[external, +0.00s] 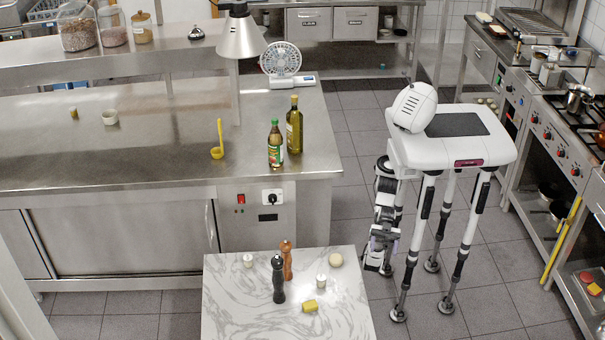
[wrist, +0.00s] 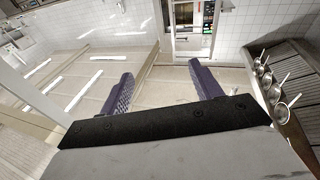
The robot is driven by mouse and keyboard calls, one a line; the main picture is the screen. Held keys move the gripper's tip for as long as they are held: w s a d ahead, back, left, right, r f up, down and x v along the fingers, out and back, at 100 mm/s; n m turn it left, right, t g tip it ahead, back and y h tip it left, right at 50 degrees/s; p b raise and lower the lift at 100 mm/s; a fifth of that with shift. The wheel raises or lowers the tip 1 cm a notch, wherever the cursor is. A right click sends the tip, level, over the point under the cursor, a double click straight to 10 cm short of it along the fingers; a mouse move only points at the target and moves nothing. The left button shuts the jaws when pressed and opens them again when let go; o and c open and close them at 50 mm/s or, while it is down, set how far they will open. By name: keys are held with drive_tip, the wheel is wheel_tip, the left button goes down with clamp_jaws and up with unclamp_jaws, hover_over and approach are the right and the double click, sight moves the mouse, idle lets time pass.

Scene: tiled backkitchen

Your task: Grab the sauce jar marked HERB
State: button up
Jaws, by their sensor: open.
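No jar with a readable HERB mark shows in either view. Two small pale jars stand on the marble-topped table in the external view, a left jar (external: 248,260) and a right jar (external: 321,281). Their labels are too small to read, so I cannot tell whether either is the HERB one. My gripper (external: 378,266) hangs low on the folded arm, to the right of the table and apart from both jars. In the wrist view my gripper (wrist: 162,85) is open, its two purple fingers wide apart with nothing between them.
The marble table (external: 225,315) also bears a black mill (external: 278,280), a brown mill (external: 287,262), a yellow block (external: 310,306) and a pale ball (external: 336,260). The steel counter (external: 60,155) holds a sauce bottle (external: 275,145) and an oil bottle (external: 294,127).

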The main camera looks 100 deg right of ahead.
drive_tip(key=w+f+m+t+h+p, duration=0.1)
drive_tip(key=w+f+m+h+p, duration=0.1)
drive_tip(key=w+f+h+p, duration=0.4)
drive_tip(key=m+g+h+p, duration=0.4)
drive_tip(key=h+p, duration=0.6)
drive_tip(key=p, duration=0.9)
approach(322, 277)
drive_tip(key=shift+m+t, duration=0.4)
drive_tip(key=x, duration=0.4)
drive_tip(key=shift+a+f, duration=0.1)
drive_tip(key=shift+f, duration=0.2)
drive_tip(key=shift+s+p+x, duration=0.2)
drive_tip(key=shift+p+x, duration=0.7)
drive_tip(key=shift+x, duration=2)
drive_tip(key=c, duration=1.1)
